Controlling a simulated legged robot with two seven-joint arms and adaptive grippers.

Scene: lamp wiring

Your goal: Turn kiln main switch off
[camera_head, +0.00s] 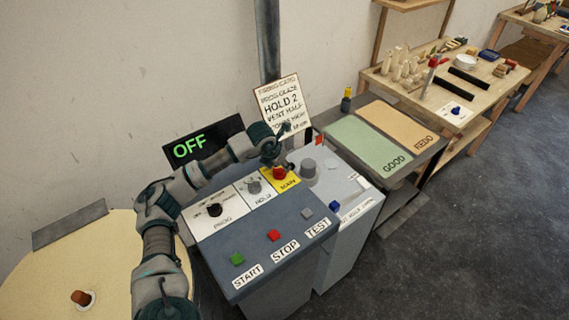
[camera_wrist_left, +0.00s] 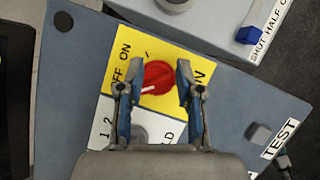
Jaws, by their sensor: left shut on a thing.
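The kiln main switch is a red knob (camera_head: 279,174) on a yellow plate (camera_head: 291,184) at the back right of the grey control panel. In the left wrist view the red knob (camera_wrist_left: 158,77) sits between my fingertips, with a white mark on its lower left side. The yellow plate (camera_wrist_left: 150,48) carries OFF and ON lettering. My left gripper (camera_head: 274,160) reaches down over the knob and is shut on it; its fingers also show in the left wrist view (camera_wrist_left: 157,80). A black display (camera_head: 200,143) behind the panel reads OFF in green. My right gripper is not in view.
PROG (camera_head: 214,210) and HOLD (camera_head: 254,187) knobs sit left of the main switch. Green, red and grey buttons line the panel's front. A card (camera_head: 283,107) stands behind. A grey cabinet (camera_head: 338,195) adjoins on the right, then a bench with GOOD and REDO mats.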

